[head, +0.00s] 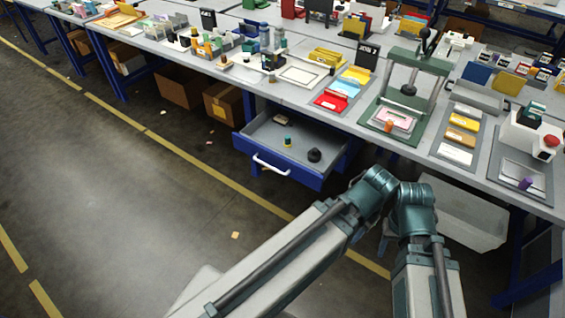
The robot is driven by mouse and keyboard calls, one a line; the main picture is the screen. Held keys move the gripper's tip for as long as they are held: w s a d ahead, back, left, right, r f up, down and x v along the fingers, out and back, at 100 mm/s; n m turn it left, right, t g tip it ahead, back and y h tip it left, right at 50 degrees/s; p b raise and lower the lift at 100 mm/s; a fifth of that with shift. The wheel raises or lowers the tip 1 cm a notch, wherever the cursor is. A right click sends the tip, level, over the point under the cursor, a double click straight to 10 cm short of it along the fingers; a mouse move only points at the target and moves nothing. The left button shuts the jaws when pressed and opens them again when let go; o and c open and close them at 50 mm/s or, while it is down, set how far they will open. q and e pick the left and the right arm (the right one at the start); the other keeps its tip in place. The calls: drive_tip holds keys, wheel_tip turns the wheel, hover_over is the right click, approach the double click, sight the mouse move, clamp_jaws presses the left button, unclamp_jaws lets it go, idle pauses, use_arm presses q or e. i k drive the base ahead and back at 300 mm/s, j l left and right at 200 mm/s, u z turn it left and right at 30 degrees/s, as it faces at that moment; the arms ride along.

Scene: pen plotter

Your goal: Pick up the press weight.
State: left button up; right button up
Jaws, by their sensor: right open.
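A dark round weight with a knob on top, which looks like the press weight (314,155), sits in the open blue drawer (268,162) under the table, near its front right corner. Nothing is holding it. My two arms reach up from the bottom of the head view, with their teal joints close together to the right of the drawer. My right gripper (385,240) shows only in small part between the arms, below and to the right of the weight, apart from it. It is open. My left gripper is not visible.
A small green and yellow object (287,142) stands in the drawer, left of the weight. A green press (384,118) stands on the table above, beside red and yellow trays. Cardboard boxes (225,103) sit under the table. The floor to the left is mostly clear.

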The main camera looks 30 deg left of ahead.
sight(313, 155)
drive_tip(key=j+z, duration=0.1)
drive_tip(key=z, duration=0.35)
drive_tip(key=j+z, duration=0.65)
drive_tip(key=j, duration=0.9)
drive_tip(key=k+j+z, duration=0.1)
drive_tip(key=j, duration=0.55)
